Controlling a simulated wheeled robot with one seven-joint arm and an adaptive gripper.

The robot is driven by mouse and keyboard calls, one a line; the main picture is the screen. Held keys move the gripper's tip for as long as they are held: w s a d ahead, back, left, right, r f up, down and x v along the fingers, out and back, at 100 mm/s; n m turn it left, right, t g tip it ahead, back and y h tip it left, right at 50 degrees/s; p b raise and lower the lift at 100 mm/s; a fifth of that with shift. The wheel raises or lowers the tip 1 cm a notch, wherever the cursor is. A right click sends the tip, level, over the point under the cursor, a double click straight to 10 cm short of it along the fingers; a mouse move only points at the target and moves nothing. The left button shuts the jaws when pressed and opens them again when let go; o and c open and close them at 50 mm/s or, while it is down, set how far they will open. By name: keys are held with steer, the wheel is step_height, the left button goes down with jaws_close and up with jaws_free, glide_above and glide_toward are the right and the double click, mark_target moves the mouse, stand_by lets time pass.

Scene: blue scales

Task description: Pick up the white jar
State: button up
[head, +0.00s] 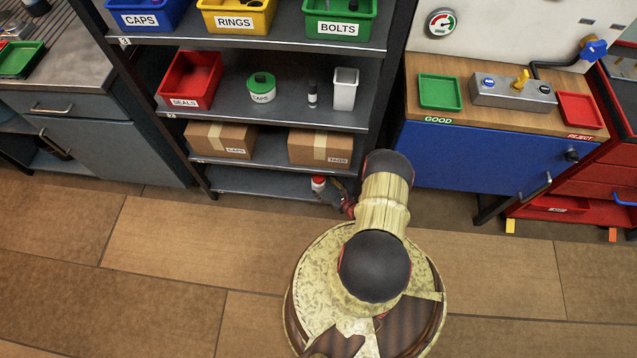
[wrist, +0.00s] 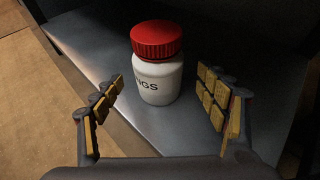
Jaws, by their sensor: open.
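The white jar (wrist: 158,82) has a red ribbed lid and dark lettering ending in "GS". It stands upright on a grey shelf (wrist: 95,35) in the wrist view. My gripper (wrist: 162,97) is open, with one padded finger to the left of the jar and one to the right; gaps show on both sides, and neither finger appears to touch it. In the head view, a small part of the jar with its red lid (head: 318,183) shows at the bottom shelf, beside my arm. My arm hides much of that spot, and my gripper is only partly visible there.
Cardboard boxes (head: 218,140) sit on the shelf just above. A blue cabinet (head: 470,158) stands to the right. Wooden floor (head: 160,240) lies open in front.

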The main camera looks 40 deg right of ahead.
steer(key=b+x, duration=0.2)
steer(key=x, duration=0.3)
steer(key=shift+w+a, duration=0.1)
steer(key=shift+r, duration=0.1)
steer(key=c, duration=1.4)
